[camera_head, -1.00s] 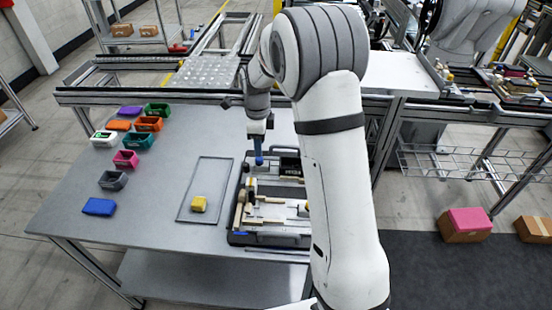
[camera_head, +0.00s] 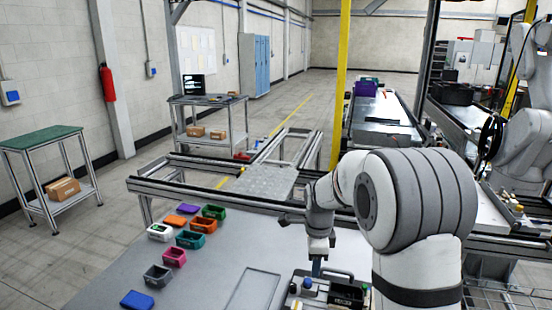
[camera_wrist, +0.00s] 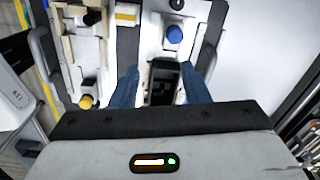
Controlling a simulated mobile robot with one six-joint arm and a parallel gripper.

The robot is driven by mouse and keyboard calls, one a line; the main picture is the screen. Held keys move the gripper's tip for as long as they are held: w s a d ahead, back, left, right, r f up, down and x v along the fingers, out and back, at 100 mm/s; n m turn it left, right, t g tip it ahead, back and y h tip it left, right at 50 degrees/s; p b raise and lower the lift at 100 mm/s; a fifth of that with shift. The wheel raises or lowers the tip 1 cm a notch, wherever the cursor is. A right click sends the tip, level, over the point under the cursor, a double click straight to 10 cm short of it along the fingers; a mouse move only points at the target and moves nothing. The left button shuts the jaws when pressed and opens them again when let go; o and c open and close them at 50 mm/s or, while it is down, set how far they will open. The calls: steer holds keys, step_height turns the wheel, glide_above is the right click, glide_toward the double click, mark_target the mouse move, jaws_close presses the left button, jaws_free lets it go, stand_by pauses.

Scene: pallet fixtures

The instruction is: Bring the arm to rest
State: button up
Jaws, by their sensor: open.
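My arm reaches over the grey table, and my gripper (camera_head: 317,268) hangs over the far part of a fixture pallet (camera_head: 336,280). In the wrist view my gripper (camera_wrist: 161,80) has two blue fingers spread apart, with a black open-topped holder (camera_wrist: 162,84) seen between them. I cannot tell how high the fingers are above it. A blue knob (camera_wrist: 174,35) is beyond the fingers, and a yellow knob (camera_wrist: 86,101) is to the left. Nothing shows held between the fingers.
Small coloured bins, such as a green one (camera_head: 214,212) and a grey one (camera_head: 157,275), stand on the table's left, with a blue block (camera_head: 137,300). A flat rectangular frame (camera_head: 252,290) lies left of the pallet. A conveyor frame (camera_head: 200,193) runs behind the table.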

steer(key=s+d+r+n+t, duration=0.1)
steer(key=s+r+n, duration=0.2)
steer(key=s+n, duration=0.3)
steer(key=s+d+r+n+t, duration=0.1)
steer(key=s+r+n, duration=0.2)
steer(key=s, duration=0.9)
steer(key=s+d+r+n+t, duration=0.1)
steer(key=s+r+n, duration=0.2)
steer(key=s+n, duration=0.5)
steer(key=shift+s+r+n, duration=0.35)
steer(key=shift+s+n, duration=0.05)
steer(key=shift+n, duration=0.6)
steer(key=shift+d, duration=0.15)
steer(key=shift+c, duration=0.6)
steer(key=shift+s, duration=0.1)
